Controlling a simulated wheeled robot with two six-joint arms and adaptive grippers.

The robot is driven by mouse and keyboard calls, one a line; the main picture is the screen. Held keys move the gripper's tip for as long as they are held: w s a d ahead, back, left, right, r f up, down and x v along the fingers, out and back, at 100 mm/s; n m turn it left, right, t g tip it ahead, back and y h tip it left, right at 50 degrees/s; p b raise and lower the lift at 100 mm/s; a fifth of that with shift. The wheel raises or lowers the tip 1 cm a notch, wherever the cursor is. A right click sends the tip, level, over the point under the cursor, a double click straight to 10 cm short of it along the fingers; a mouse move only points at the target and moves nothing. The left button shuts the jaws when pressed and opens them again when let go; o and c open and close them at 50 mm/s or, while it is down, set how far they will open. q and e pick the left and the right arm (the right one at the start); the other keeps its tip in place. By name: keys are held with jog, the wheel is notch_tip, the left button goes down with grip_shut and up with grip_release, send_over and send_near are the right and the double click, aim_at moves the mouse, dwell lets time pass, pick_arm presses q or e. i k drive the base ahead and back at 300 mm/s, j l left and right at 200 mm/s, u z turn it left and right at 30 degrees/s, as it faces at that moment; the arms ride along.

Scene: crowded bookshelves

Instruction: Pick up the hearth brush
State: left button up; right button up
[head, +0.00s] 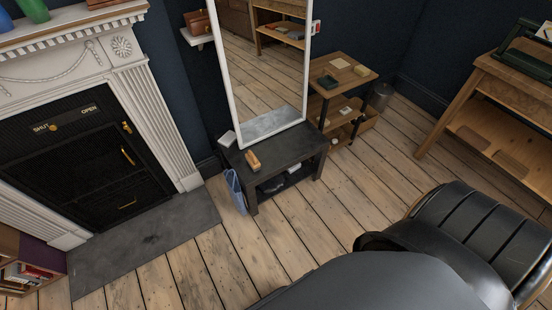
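A small orange-brown item with a darker part (253,160) lies on the dark side table (285,150) in front of the tall mirror. It may be the hearth brush, but it is too small to be sure. No other brush is clearly visible. Neither of my grippers is in the head view.
The white fireplace (160,115) with its grey hearth slab (145,240) is at left. The white-framed mirror (262,70) rises behind the side table. A wooden shelf unit (345,75) stands right of it. A black chair (485,240) is at lower right. Floorboards (310,215) before the table are clear.

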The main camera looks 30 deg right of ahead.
aim_at(254, 163)
jog(key=i+j+z, duration=0.3)
jog(key=j+z, duration=0.3)
jog(key=i+j+z, duration=0.3)
jog(key=j+z, duration=0.35)
